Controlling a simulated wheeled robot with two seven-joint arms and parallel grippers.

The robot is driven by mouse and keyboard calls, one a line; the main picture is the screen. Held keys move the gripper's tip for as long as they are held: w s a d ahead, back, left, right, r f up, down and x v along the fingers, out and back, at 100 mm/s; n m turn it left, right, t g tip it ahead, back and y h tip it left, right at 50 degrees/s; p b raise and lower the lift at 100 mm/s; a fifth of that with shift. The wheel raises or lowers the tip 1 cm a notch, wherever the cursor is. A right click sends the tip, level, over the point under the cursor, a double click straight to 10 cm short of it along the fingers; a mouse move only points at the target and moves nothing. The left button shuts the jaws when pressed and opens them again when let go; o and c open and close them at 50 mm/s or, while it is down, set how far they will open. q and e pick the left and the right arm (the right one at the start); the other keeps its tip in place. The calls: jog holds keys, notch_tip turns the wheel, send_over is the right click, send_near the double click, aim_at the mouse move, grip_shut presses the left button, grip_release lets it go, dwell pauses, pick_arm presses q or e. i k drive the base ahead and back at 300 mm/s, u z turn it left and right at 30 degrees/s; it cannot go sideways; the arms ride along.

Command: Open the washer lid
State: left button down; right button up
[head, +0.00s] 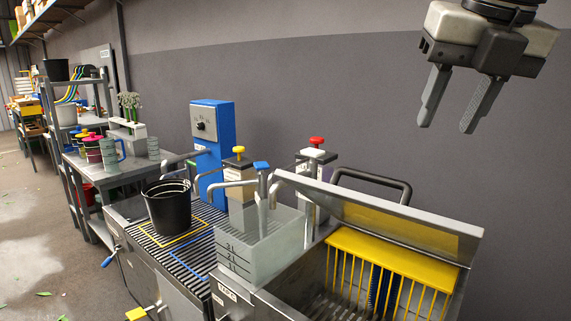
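The washer is the steel basin at the lower right, with a yellow rack (388,262) of upright bars inside. Its grey metal lid (385,221) stands raised and tilted along the back of the basin, with its inner face showing a yellow reflection. A dark bar handle (372,182) shows behind the lid's upper edge. My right gripper (447,127) hangs at the upper right, above the lid and apart from it. Its two fingers are spread and nothing is between them. My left gripper is not in view.
A clear measuring tank (257,252) and pump taps stand left of the washer. A black bucket (167,208) sits on the slatted counter. A blue dial box (212,145) stands against the wall. Grey shelves (112,165) with pots are farther left. Air around my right gripper is clear.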

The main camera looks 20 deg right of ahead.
aim_at(457, 241)
jog(key=u, duration=2.9)
jog(key=k, duration=2.25)
jog(key=z, duration=0.9)
jog(key=i, duration=0.5)
jog(key=z, duration=0.05)
